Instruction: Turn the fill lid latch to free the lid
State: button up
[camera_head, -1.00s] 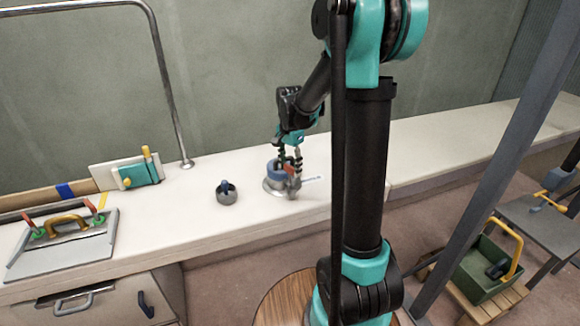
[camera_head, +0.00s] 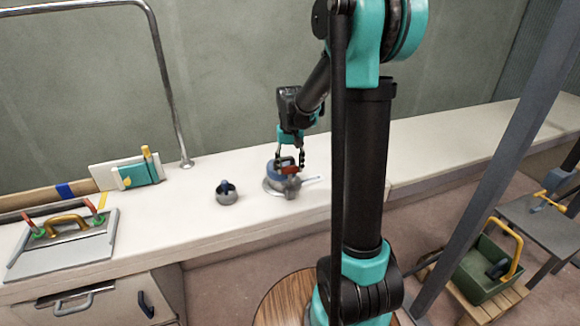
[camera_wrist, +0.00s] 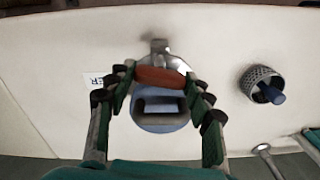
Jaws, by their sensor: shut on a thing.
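The fill fitting is a round grey metal base (camera_head: 268,187) on the white counter, with a blue lid (camera_head: 272,174) on it. The blue lid shows a rectangular recess in the wrist view (camera_wrist: 160,122). A red latch bar (camera_head: 287,168) lies across the lid's edge; it also shows in the wrist view (camera_wrist: 160,77), beside a grey metal bracket (camera_wrist: 160,50). My gripper (camera_head: 290,160) reaches down from above. In the wrist view its fingers (camera_wrist: 160,84) stand at either end of the red bar, shut on it. The fingers hide the bar's ends.
A grey perforated cup with a blue knob (camera_head: 227,195) stands left of the fitting. A white label (camera_head: 313,180) lies on its right. A curved metal rail (camera_head: 168,80) rises behind. A grey panel with handles (camera_head: 65,245) lies at left. Counter on the right is clear.

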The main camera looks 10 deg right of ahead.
jog(key=shift+n, duration=0.9)
jog(key=o, duration=0.9)
jog(key=shift+c, duration=0.2)
jog(key=shift+r, duration=0.1)
notch_tip(320, 180, up, 12)
jog(key=s+d+f+t, duration=0.2)
jog(key=s+f, duration=0.6)
jog(key=s, duration=0.3)
jog(key=s+d+f+m+t, duration=0.1)
jog(key=s+d+f+t, duration=0.1)
jog(key=s+f, duration=0.6)
jog(key=s, duration=0.3)
jog(key=shift+f, duration=0.2)
